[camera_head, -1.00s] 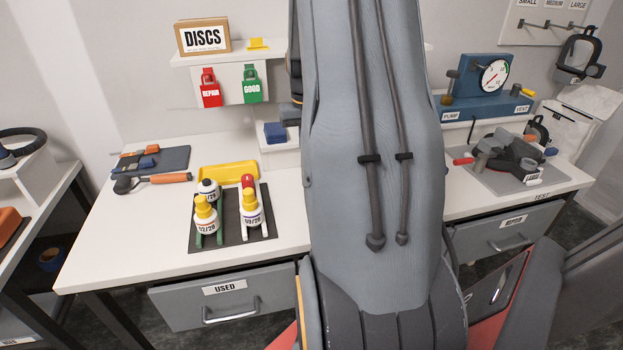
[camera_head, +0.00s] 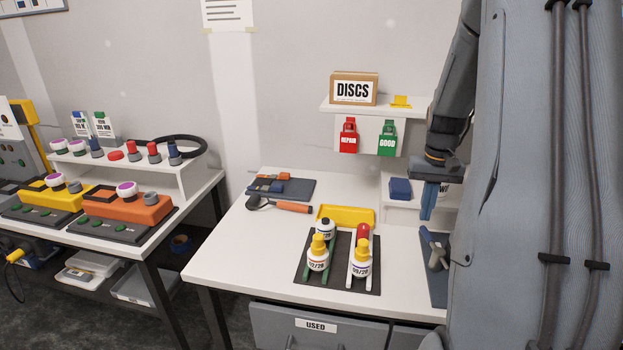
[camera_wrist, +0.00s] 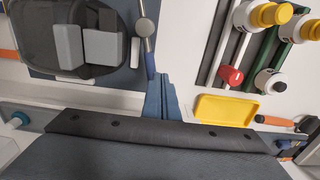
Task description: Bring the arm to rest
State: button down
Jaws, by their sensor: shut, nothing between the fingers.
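My gripper (camera_head: 428,203) hangs from my bent arm in the right part of the head view, with its blue fingers together and pointing down over the white bench. The fingers also show at the middle of the wrist view (camera_wrist: 160,98), shut and empty. No object is held. A large grey link of my arm covers the right side of the head view and hides the bench behind it.
A yellow tray (camera_head: 345,215) and a dark rack with bottles (camera_head: 317,258) stand on the bench (camera_head: 225,250). A blue block (camera_head: 400,188) sits near the gripper. Red (camera_head: 348,137) and green (camera_head: 387,139) tags hang behind. A second bench (camera_head: 205,180) stands left.

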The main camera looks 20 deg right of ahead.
jog(key=shift+a, duration=0.15)
jog(key=a+n, duration=0.1)
jog(key=a, duration=0.5)
jog(key=a+r+n+t, duration=0.1)
jog(key=a, duration=0.6)
jog(key=a+r+n, duration=0.1)
jog(key=a, duration=0.5)
jog(key=shift+s+a, duration=0.15)
jog(key=shift+s, duration=0.1)
jog(key=s+a+n+t, duration=0.1)
jog(key=s+a+n, duration=0.1)
jog(key=s+a, duration=0.35)
jog(key=s+a+n+t, duration=0.1)
jog(key=s+a, duration=0.1)
jog(key=a, duration=0.7)
notch_tip(320, 180, down, 8)
jog(key=g+b, duration=0.1)
jog(key=b, duration=0.5)
jog(key=shift+s+d+r+g, duration=0.2)
jog(key=shift+s+g, duration=0.1)
jog(key=shift+s, duration=0.1)
